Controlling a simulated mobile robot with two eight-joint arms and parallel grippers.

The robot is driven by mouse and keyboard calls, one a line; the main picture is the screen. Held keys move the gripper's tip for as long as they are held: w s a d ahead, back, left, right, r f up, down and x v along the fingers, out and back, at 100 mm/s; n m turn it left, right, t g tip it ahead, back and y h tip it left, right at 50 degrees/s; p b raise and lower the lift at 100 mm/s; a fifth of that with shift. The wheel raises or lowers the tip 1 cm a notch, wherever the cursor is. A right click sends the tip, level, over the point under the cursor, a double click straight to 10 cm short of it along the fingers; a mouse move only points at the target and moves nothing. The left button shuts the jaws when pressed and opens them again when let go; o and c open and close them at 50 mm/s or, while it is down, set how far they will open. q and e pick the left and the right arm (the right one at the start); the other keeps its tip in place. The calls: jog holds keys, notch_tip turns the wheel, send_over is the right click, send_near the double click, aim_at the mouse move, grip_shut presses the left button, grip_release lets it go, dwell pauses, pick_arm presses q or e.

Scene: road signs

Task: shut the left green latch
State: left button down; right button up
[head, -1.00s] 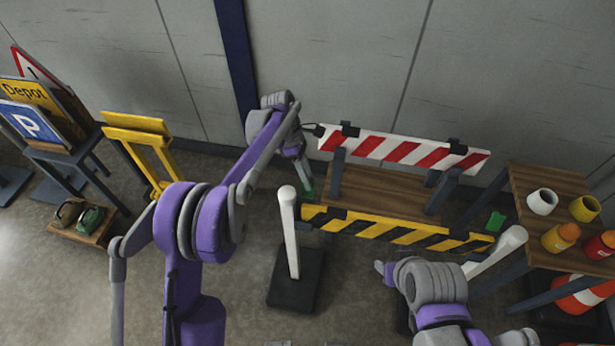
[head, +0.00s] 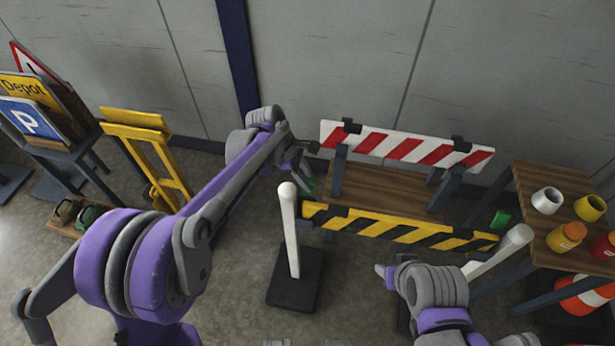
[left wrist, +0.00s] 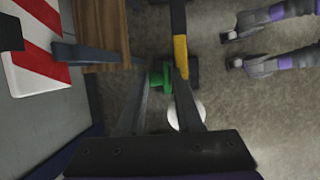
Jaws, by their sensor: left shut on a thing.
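The left green latch (head: 309,189) is at the left end of the barrier, by the yellow-and-black striped board (head: 400,228). It is small and partly hidden by my gripper in the head view. In the left wrist view the green latch (left wrist: 161,75) lies between the fingers, beside the edge of the yellow board (left wrist: 181,57). My left gripper (head: 303,181) reaches down to it from the back left and is shut on it. A second green latch (head: 500,219) is at the right end. My right arm is at the lower right; its jaw state is unclear.
A red-and-white board (head: 405,146) stands behind the wooden shelf (head: 385,190). A white post (head: 290,230) on a dark base stands in front at left. A table (head: 545,185) with pots is at right. A yellow folding stand (head: 150,155) is at left.

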aim_at(313, 193)
pick_arm(q)
jog(key=shift+s+a+m+t+h+b, duration=0.2)
jog(key=shift+s+t+b, duration=0.25)
jog(key=shift+t, duration=0.35)
jog(key=shift+s+a+m+t+h+b, duration=0.1)
jog(key=shift+s+m+t+h+b, duration=0.2)
jog(key=shift+s+t, duration=0.4)
jog(key=shift+s+a+f+t+b, duration=0.15)
jog(key=shift+s+t+b, duration=0.3)
jog(key=shift+t, duration=0.3)
jog(key=shift+s+f+t+b, duration=0.15)
jog(key=shift+s+t+b, duration=0.15)
jog(key=shift+t+b, duration=0.35)
jog(key=shift+s+a+f+m+t+h+b, duration=0.1)
jog(key=shift+s+f+m+t+h+b, duration=0.2)
jog(key=shift+t+b, duration=0.35)
jog(key=shift+s+a+f+m+t+h+b, duration=0.1)
jog(key=shift+s+f+m+t+h+b, duration=0.1)
jog(key=shift+s+t+h+b, duration=0.4)
jog(key=shift+s+f+t+b, duration=0.2)
jog(key=shift+f+t+b, duration=0.1)
jog(key=shift+t+b, duration=0.6)
jog(key=shift+s+f+m+t+b, duration=0.15)
jog(key=shift+m+t+b, duration=0.25)
jog(key=shift+t, duration=0.15)
jog(key=shift+h, duration=0.3)
